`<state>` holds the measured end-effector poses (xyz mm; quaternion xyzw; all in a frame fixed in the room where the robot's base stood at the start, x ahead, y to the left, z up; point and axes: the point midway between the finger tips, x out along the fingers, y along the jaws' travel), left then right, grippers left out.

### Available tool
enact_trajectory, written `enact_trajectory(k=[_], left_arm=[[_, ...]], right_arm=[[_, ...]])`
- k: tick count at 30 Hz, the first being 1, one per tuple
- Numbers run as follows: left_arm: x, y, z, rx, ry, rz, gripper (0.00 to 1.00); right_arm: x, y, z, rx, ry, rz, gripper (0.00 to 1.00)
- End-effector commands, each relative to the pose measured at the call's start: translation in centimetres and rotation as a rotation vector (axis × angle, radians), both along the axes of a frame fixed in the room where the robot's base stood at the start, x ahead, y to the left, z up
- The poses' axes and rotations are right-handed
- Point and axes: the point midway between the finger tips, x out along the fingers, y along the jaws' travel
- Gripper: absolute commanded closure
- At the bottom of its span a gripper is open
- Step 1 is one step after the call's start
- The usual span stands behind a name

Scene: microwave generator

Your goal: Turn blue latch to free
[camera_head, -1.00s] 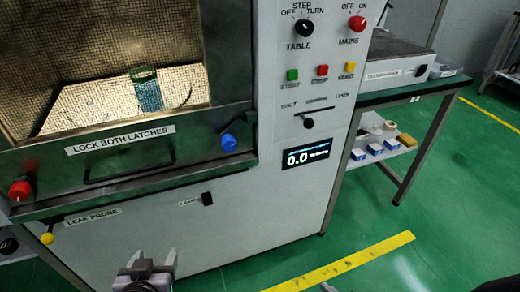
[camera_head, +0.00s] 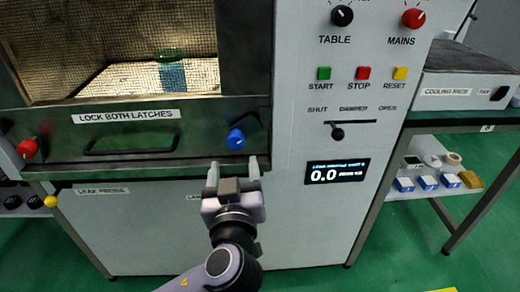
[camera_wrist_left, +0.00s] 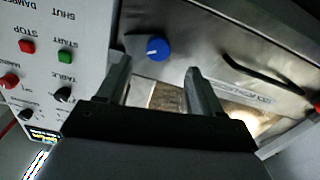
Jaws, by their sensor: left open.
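The blue latch (camera_head: 236,139) is a round knob on the lower right corner of the microwave door frame. It also shows in the left wrist view (camera_wrist_left: 156,48), with a white mark on its face, beyond the gap between the fingers. My left gripper (camera_head: 233,170) is open and empty, just below the blue latch in the head view, and not touching it as far as I can tell. In the left wrist view its two fingers (camera_wrist_left: 158,70) stand apart. A red latch (camera_head: 28,148) sits at the door's lower left. My right gripper is not in view.
The door has a dark handle (camera_head: 130,145) left of the blue latch. The control panel (camera_head: 352,105) with knobs, buttons and damper lever is to the right. A green-rimmed glass (camera_head: 170,72) stands inside. A bench with a cooling rack (camera_head: 455,75) stands far right.

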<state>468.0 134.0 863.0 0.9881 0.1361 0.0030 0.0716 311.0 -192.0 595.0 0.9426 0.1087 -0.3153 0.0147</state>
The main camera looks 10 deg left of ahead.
Motion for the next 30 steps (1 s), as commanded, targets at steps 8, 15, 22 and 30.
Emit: enact_trajectory(k=[8,15,22,30], left_arm=[[1.8,0.6,0.5,-0.003,-0.020,0.010,0.34],[5.2,1.6,0.4,-0.003,-0.018,0.009,0.34],[6.7,2.0,0.3,-0.006,-0.016,0.008,0.34],[6.8,2.0,0.3,-0.007,-0.016,0.007,0.38]], right_arm=[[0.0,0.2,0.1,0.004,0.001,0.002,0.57],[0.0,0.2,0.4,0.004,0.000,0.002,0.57],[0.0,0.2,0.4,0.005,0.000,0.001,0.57],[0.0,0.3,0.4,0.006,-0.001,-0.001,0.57]])
